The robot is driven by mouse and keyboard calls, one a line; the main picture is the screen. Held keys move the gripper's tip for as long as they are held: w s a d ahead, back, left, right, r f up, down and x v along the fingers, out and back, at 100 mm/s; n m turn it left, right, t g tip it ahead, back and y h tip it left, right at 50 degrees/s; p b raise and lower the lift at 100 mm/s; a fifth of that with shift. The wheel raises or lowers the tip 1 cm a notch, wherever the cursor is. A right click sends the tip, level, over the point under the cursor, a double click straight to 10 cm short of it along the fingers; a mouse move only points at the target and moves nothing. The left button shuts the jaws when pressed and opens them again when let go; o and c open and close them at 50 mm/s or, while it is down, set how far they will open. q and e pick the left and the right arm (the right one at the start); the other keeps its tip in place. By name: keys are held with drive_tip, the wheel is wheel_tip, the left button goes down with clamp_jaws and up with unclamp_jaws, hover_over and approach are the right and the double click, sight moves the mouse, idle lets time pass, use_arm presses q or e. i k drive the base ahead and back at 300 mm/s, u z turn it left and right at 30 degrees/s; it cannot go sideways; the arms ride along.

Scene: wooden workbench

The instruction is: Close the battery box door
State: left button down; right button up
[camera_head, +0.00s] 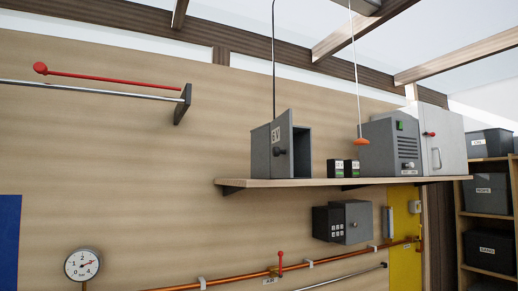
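A grey box stands on the wooden wall shelf (235,183). Its door (264,150) has a dark round knob and a small white label that seems to read 6V. The door stands open, swung out towards me on its left side, and part of the dark interior (302,150) shows to its right. The label is too small to read surely, and no text names this as the battery box. Two small black blocks (335,168) with pale green labels stand to its right on the shelf. Neither of my grippers is in view.
A grey machine (390,148) with a green button stands further right on the shelf. A red-orange pull (361,141) hangs on a cord before it. Below is a small grey wall box (358,222). A red-and-steel rail (110,77) sticks out at upper left. Copper pipe (235,280) runs low.

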sight(282, 158)
drive_tip(key=u, duration=0.5)
drive_tip(key=i, duration=0.5)
drive_tip(key=u, duration=0.4)
